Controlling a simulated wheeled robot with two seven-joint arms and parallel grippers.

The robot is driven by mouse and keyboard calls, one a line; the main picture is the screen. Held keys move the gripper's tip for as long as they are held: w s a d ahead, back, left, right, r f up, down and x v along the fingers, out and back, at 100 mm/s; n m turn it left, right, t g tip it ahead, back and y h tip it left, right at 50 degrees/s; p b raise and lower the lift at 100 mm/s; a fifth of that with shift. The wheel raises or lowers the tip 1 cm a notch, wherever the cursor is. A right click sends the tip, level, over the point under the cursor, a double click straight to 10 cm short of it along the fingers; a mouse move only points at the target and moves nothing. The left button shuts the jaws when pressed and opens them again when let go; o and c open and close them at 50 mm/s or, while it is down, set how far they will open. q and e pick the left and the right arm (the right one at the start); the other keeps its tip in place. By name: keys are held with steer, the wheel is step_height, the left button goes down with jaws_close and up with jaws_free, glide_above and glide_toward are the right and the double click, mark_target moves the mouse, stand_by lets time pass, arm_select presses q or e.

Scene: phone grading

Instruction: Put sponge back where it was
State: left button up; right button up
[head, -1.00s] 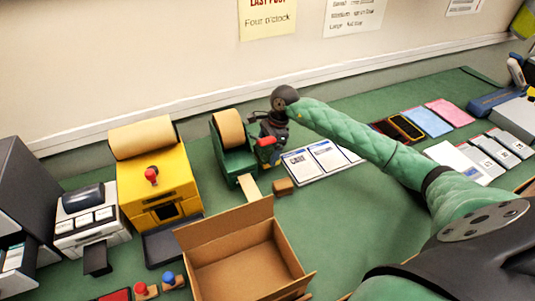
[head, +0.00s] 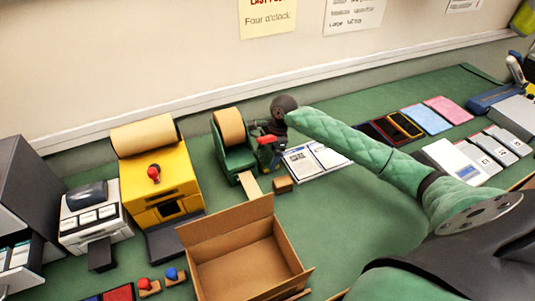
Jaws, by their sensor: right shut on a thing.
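My right gripper (head: 268,137) points down just right of the green tape dispenser (head: 238,160), behind the left end of the printed sheets (head: 316,160). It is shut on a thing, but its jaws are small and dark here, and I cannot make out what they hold. A red piece shows right at the jaws; I cannot tell whether it belongs to the dispenser. No sponge can be told for sure. A small brown block (head: 283,184) lies on the green mat in front of the gripper. My left gripper is out of view.
An open cardboard box (head: 242,225) stands at front centre, with a yellow machine (head: 158,185) to its left. Coloured flat phones (head: 405,124) lie at the back right. The green mat (head: 350,225) right of the box is clear, below my right arm.

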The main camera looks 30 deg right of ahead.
steer(key=o, duration=0.8)
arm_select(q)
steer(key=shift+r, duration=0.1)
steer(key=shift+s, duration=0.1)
arm_select(e)
steer(key=shift+r, duration=0.1)
steer(key=shift+r, duration=0.1)
steer(key=shift+d+r, duration=0.15)
steer(key=shift+r, duration=0.35)
steer(key=shift+b+v, duration=0.5)
steer(key=shift+v, duration=0.25)
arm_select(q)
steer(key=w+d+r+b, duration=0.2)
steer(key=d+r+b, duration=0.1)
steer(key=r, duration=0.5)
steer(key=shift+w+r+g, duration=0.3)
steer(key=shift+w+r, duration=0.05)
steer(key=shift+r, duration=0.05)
arm_select(e)
steer(key=shift+v, duration=4.65)
